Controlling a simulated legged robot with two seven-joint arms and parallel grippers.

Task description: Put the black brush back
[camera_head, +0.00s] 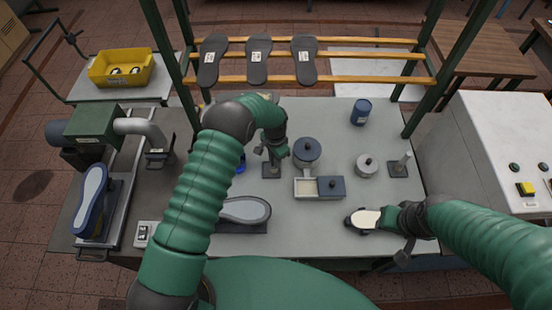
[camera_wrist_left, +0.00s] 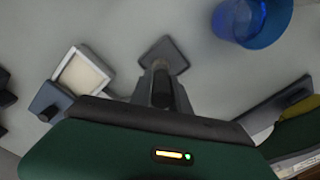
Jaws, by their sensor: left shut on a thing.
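My left gripper (camera_head: 274,148) is over the middle of the table, shut on the black brush (camera_wrist_left: 163,90), which points away from the wrist in the left wrist view. The brush's far end is over or at a dark square stand base (camera_wrist_left: 165,54). This base also shows in the head view (camera_head: 271,171), just below the gripper. I cannot tell whether the brush is seated in the stand or just above it. My right gripper (camera_head: 392,219) is at the right front, next to a pale-soled shoe piece (camera_head: 365,218); its fingers are too small to read.
Near the left gripper are a lidded grey pot (camera_head: 306,151), a two-part box (camera_head: 306,187) and a blue cup (camera_wrist_left: 252,20). A smaller pot (camera_head: 367,166), a post stand (camera_head: 399,167) and a blue can (camera_head: 361,112) stand right. A shoe sole (camera_head: 244,210) lies in front.

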